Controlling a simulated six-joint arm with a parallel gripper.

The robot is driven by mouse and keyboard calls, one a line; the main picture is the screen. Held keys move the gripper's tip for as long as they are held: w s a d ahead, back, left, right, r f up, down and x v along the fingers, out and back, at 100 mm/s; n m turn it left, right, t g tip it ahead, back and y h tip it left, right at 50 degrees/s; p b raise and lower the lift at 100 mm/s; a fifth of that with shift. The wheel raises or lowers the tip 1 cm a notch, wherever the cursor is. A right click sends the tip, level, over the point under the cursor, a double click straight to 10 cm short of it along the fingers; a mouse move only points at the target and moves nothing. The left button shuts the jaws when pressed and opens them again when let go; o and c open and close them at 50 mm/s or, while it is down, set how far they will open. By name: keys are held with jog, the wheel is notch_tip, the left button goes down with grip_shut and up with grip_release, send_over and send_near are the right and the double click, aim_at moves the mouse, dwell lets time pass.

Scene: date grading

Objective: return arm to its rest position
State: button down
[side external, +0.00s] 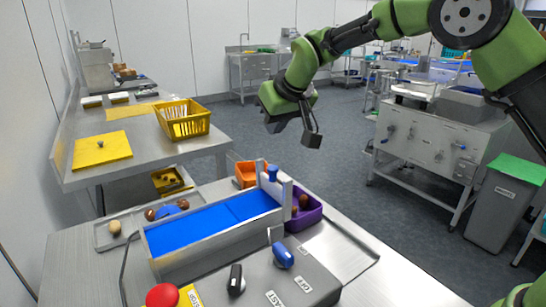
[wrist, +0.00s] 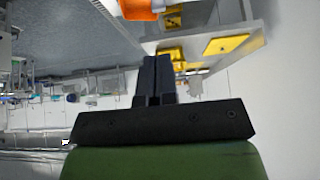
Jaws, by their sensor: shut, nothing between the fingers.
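My gripper (side external: 311,138) hangs in the air above and to the right of the blue belt, well clear of the worktable. In the wrist view its two dark fingers (wrist: 157,66) lie side by side, shut, with nothing between them. My green arm reaches in from the upper right.
A control box with a red button (side external: 162,296) and knobs stands at the front. A side bench holds a yellow basket (side external: 183,121) and a yellow board (side external: 102,151). A steel cabinet (side external: 432,140) and a green-lidded bin (side external: 508,204) stand at right. Air around my gripper is free.

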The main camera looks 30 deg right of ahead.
jog(key=s+d+r+m, duration=0.1)
jog(key=s+r, duration=0.3)
jog(key=s, duration=0.3)
jog(key=s+d+r+m+y, duration=0.1)
jog(key=s+r, duration=0.2)
jog(key=s, duration=0.5)
jog(key=s+d+r+m, duration=0.1)
jog(key=s+r, duration=0.3)
jog(key=s, duration=0.3)
jog(key=s+f+m+y, duration=0.1)
jog(key=s+f, duration=0.3)
jog(key=s, duration=0.7)
